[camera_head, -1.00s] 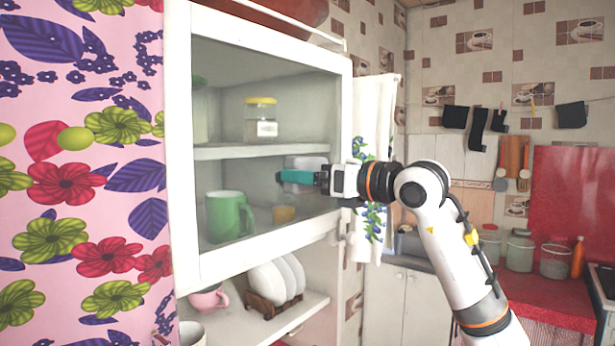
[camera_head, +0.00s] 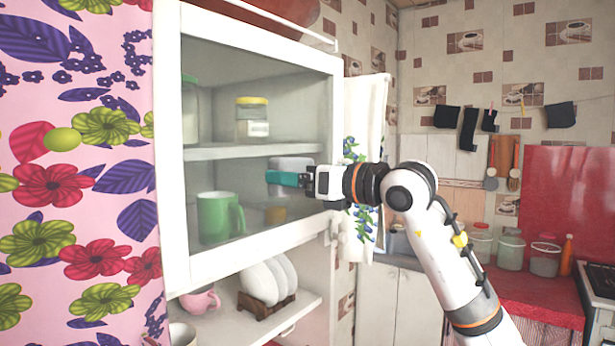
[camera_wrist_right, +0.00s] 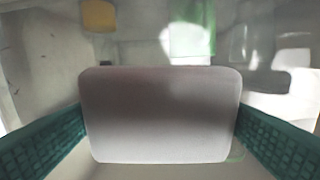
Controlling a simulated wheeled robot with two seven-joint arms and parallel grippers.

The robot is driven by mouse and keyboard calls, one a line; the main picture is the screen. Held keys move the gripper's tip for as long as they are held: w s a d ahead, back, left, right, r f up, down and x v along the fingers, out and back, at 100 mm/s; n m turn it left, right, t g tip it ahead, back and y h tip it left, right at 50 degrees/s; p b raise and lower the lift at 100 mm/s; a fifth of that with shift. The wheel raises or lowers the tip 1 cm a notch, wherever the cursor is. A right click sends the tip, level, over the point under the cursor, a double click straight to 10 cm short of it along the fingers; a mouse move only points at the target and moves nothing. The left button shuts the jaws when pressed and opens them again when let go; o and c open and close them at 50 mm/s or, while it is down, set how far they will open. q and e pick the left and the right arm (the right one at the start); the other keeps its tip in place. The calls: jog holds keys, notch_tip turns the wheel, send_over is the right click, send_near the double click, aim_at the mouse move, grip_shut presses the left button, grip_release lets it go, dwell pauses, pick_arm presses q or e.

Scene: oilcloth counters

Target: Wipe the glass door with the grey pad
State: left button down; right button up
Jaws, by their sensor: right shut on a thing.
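The glass door (camera_head: 250,100) of the white wall cabinet is closed, and shelves show through it. My right gripper (camera_head: 278,179) is at the right part of the pane, below the inner shelf. It is shut on the grey pad (camera_head: 291,163), which shows behind the teal fingers. In the right wrist view the grey pad (camera_wrist_right: 160,115) fills the middle between the two teal fingers, its broad face towards the camera. The pad lies at or very near the glass; exact contact is hard to tell. My left gripper is not in view.
Behind the glass are a green mug (camera_head: 217,216) and a yellow-lidded jar (camera_head: 252,120). The open shelf below holds a plate rack (camera_head: 265,305) and a pink cup (camera_head: 200,300). A white curtain (camera_head: 368,130) hangs right of the cabinet, a floral cloth (camera_head: 75,200) left.

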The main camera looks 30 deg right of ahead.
aim_at(250, 180)
jog(key=shift+s+a, duration=0.45)
jog(key=shift+a, duration=0.85)
jog(key=shift+s+a, duration=0.45)
jog(key=shift+a, duration=0.8)
jog(key=shift+s+a, duration=0.45)
jog(key=shift+a, duration=0.85)
jog(key=shift+b+v, duration=0.6)
jog(key=shift+v, duration=0.25)
jog(key=shift+b+v, duration=0.7)
jog(key=shift+v, duration=1.4)
jog(key=shift+d, duration=0.1)
jog(key=shift+b+v, duration=0.45)
jog(key=shift+v, duration=1.05)
